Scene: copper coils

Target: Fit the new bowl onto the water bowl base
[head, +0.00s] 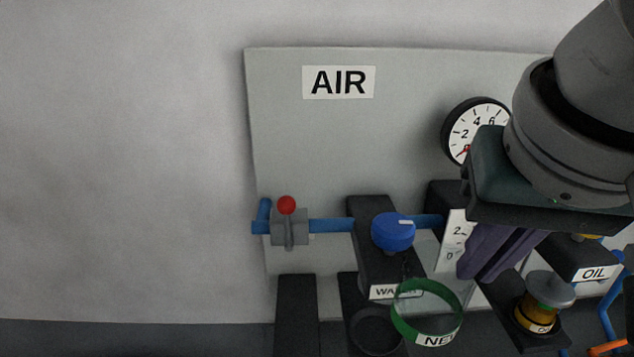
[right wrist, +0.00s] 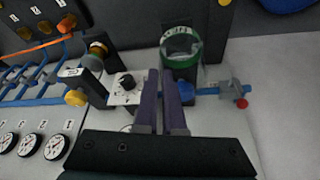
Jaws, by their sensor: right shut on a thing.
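The new bowl (head: 428,312), a clear cup with a green band and a "NEW" label, is at the lower middle of the head view. It also shows in the right wrist view (right wrist: 180,48), just beyond my fingertips. My right gripper (head: 468,272) has purple fingers shut on the bowl's near edge in the wrist view (right wrist: 168,74). The water bowl base (head: 372,262) is a dark block with a blue knob and a "WATER" label. In the head view the bowl overlaps the label's right end; contact cannot be told. My left gripper is out of view.
A grey panel (head: 275,120) marked "AIR" stands behind, with a gauge (head: 478,130). A red-handled valve (head: 288,222) sits on the blue pipe at left. An amber oil bowl (head: 543,302) is at right. A dark round ring (head: 375,332) lies below the water label.

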